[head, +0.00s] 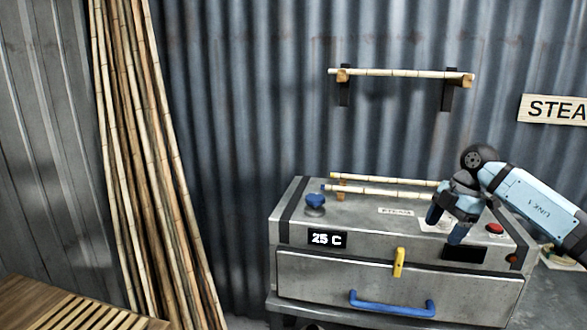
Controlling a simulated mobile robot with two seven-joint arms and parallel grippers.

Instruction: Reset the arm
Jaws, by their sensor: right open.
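My right arm comes in from the right edge, and its light blue link reaches over the right part of the steam box. The right gripper (447,222) is open, with its fingers pointing down above the box's top, near a red button (495,228). I see nothing between its fingers. Whether the fingertips touch the box top is hard to tell. My left gripper is not in the picture. The grey steam box (400,288) has a display reading 25 C (327,239), a yellow latch (399,262) and a blue drawer handle (392,303). Its drawer looks shut.
Rattan poles (381,192) lie on the box top beside a blue knob (315,199). Another pole (400,73) rests on wall brackets. Tall poles (150,170) lean at the left. A slatted wooden bench (40,295) stands at lower left. A sign (555,109) hangs at right.

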